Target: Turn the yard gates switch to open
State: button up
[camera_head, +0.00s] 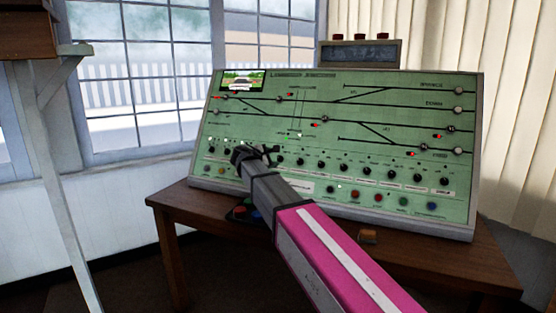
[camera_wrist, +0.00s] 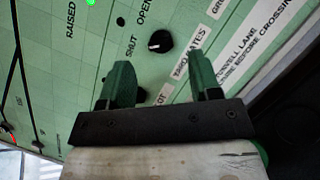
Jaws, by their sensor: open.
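The yard gates switch (camera_wrist: 160,41) is a round black knob on the green panel, above its "YARD GATES" label (camera_wrist: 188,68) in panel terms. Its white mark lies on the side towards the word "SHUT"; "OPEN" is on the other side. My gripper (camera_wrist: 162,72) is open, its two green fingers pointing at the panel, with the knob just beyond and between the fingertips. Nothing is between the fingers. In the head view my gripper (camera_head: 256,152) is at the left part of the knob row and covers some of it; I cannot pick out the switch there.
The sloping green console (camera_head: 330,135) carries a row of similar black knobs and coloured buttons. Another knob (camera_wrist: 122,96) is partly hidden behind the left finger. The console stands on a brown wooden table (camera_head: 185,205). A grey box (camera_head: 360,53) with red tops stands behind it.

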aim_at(279, 158)
jog(key=shift+x, duration=2.2)
jog(key=c, duration=0.9)
